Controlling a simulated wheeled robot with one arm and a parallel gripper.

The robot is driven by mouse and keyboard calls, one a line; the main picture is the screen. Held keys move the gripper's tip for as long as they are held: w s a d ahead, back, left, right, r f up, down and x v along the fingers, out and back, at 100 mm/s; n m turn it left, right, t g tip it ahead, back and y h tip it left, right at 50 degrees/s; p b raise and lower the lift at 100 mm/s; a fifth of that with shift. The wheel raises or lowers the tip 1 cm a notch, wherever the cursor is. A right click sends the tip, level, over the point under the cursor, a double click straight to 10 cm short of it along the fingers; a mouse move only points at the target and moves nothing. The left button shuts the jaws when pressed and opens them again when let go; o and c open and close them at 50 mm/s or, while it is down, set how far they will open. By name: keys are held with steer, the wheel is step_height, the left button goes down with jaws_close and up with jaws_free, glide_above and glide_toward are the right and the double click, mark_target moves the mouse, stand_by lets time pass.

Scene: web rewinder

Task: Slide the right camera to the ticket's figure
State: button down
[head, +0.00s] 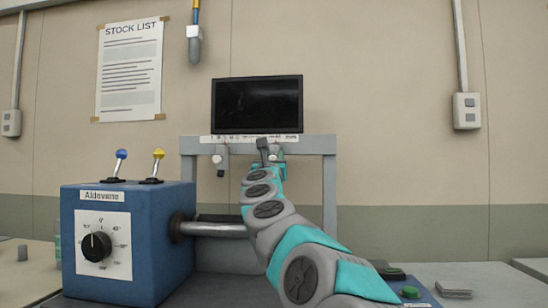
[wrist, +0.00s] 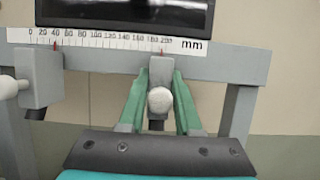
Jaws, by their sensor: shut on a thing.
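The right camera (wrist: 161,72) is a grey block with a white round knob, hanging on the grey crossbar under the scale. My gripper (wrist: 160,98) has its green fingers on both sides of this camera and is shut on it. In the head view my gripper (head: 264,150) partly hides the right camera (head: 279,152). The millimetre scale (wrist: 100,41) runs from 0 to 200. The right camera's red pointer stands near the high end, a little short of 200; the exact figure is blurred. No readable ticket shows.
The left camera (wrist: 38,78) is on the same bar, its pointer near 40. A dark monitor (head: 257,104) stands above the bar. A blue cabinet (head: 126,240) with a dial and two levers stands at left, beside a roller (head: 215,229). A stock list (head: 130,70) hangs on the wall.

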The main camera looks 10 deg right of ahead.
stand_by(0.8)
steer(key=a, duration=0.1)
steer(key=w+a, duration=0.1)
steer(key=a, duration=0.1)
steer(key=shift+a, duration=0.15)
steer(key=c, duration=0.7)
jaws_free()
